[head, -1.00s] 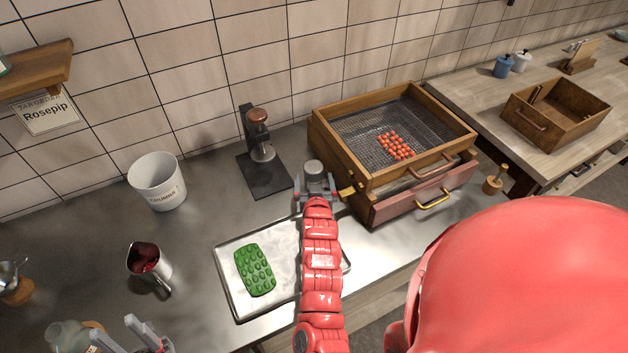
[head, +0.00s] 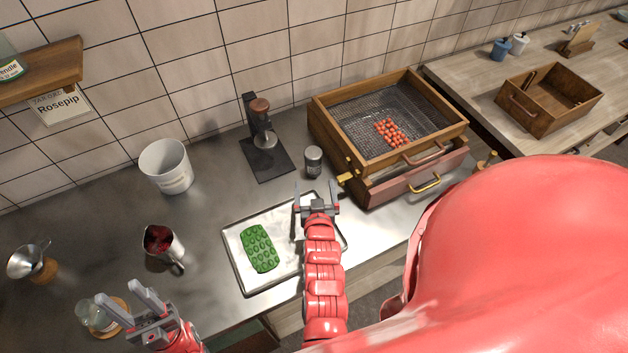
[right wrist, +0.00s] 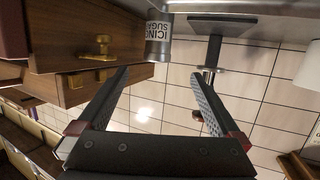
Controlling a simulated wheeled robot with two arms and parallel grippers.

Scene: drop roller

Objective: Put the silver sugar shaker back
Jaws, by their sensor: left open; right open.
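The silver sugar shaker (head: 314,161) stands upright on the steel counter, between the black stand and the wooden sieve box. In the right wrist view, which is upside down, the shaker (right wrist: 159,38) shows an "ICING SUGAR" label. My right gripper (head: 316,194) is open and empty in front of the shaker, over the back right part of the tray. In the right wrist view, the gap between its fingertips (right wrist: 161,76) faces the shaker, apart from it. My left gripper (head: 120,292) is open and empty at the lower left, near a glass jar.
A metal tray (head: 240,267) with a green mold (head: 261,248) lies in front. The black stand (head: 268,168) is left of the shaker. The sieve box (head: 360,160), with a brass latch and drawer, is close on its right. A white bucket (head: 166,168) stands further left.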

